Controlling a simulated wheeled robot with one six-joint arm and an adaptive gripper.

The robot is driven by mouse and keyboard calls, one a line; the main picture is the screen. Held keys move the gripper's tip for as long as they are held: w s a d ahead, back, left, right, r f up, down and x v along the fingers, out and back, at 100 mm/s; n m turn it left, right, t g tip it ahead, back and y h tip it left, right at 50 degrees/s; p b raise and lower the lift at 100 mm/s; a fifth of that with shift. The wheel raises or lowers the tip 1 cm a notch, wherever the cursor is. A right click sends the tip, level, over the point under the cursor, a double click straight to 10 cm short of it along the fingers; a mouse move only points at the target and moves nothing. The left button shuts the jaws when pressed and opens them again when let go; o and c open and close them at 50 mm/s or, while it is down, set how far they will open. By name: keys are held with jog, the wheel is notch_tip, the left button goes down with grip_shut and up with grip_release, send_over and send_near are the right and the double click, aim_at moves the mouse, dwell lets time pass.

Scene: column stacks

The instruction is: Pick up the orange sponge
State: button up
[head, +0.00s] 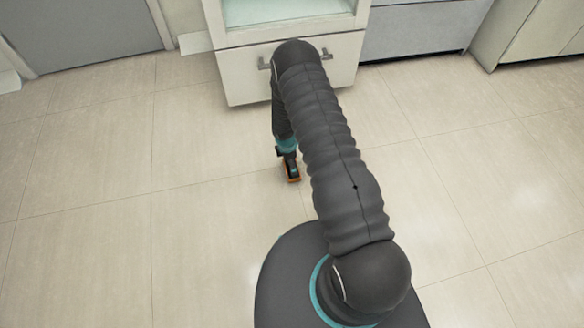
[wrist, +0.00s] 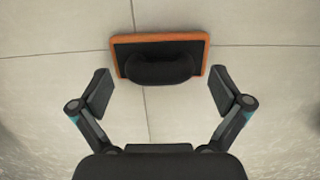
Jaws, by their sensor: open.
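The orange sponge (wrist: 206,48) lies on the floor in the wrist view, ahead of my fingers. It is a flat rectangle with an orange edge and a dark top that bears a curved black handle. In the head view only a bit of orange (head: 294,180) shows under my gripper (head: 289,168), which hides most of it. My gripper (wrist: 160,92) is open in the wrist view, with its two fingers wide apart and nothing between the tips. The sponge sits just beyond the fingertips, roughly centred between them. I cannot tell the height gap.
The tiled floor (head: 110,190) is clear around the sponge. A white cabinet with a drawer (head: 240,78) stands behind my arm. Grey drawers (head: 420,30) are at the back right, and a grey door (head: 80,30) is at the back left.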

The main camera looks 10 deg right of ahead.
jog(key=shift+d+f, duration=0.1)
jog(key=shift+f, duration=0.85)
jog(key=c, duration=1.3)
jog(key=shift+r, duration=0.5)
jog(key=r, duration=0.3)
jog(key=shift+s+d+r, duration=0.25)
jog(key=shift+d+r, duration=0.05)
jog(key=shift+r, duration=0.05)
jog(key=s+d+r, duration=0.2)
jog(key=s+d+r+b, duration=0.1)
jog(key=s+d+r, duration=0.1)
jog(key=s, duration=0.1)
jog(key=s+d+r, duration=0.2)
jog(key=s+d, duration=0.1)
jog(key=shift+s+r+b, duration=0.15)
jog(key=shift+b, duration=0.15)
